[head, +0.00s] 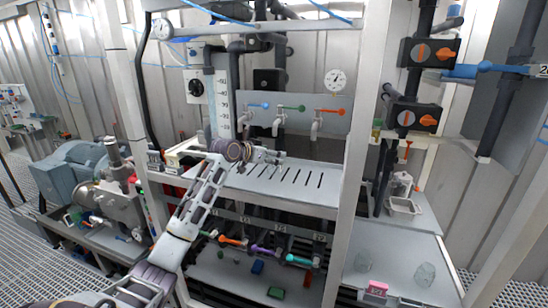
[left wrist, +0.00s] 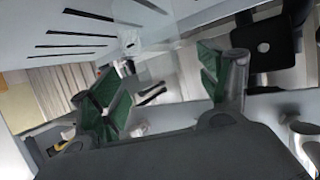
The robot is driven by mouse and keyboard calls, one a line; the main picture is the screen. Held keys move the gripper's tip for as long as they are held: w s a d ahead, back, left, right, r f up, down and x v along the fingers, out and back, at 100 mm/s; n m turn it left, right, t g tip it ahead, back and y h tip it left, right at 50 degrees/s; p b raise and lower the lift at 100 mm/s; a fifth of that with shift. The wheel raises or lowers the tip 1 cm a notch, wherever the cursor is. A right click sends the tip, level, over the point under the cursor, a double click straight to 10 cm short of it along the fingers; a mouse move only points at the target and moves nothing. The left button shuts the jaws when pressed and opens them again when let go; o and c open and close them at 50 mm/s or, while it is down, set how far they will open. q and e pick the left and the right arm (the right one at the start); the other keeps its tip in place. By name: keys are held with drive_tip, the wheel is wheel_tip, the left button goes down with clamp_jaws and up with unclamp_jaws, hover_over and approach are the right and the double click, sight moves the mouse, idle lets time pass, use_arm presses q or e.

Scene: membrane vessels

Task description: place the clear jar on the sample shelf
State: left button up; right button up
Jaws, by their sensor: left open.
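My left gripper (head: 270,156) is over the back left part of a pale slotted shelf (head: 315,202), which may be the sample shelf; no label shows. In the left wrist view its two green-padded fingers (left wrist: 165,85) are spread apart, with no solid object clearly held between them. The slotted surface (left wrist: 62,25) fills the upper left there. A faint see-through shape may lie beyond the fingers, but I cannot tell whether it is a jar. I cannot tell which is the clear jar. My right gripper is not in view.
A white upright post (head: 356,150) stands at the shelf's right end. Coloured valves (head: 298,260) and small blocks lie below. A pink block (head: 376,289) sits on the right bench's front edge.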

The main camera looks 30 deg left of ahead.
use_arm(q)
drive_tip(key=b+v, duration=0.1)
drive_tip(key=v, duration=0.8)
drive_tip(key=shift+s+b, duration=0.35)
drive_tip(key=shift+b, duration=0.05)
drive_tip(key=shift+a, duration=0.1)
idle(1.0)
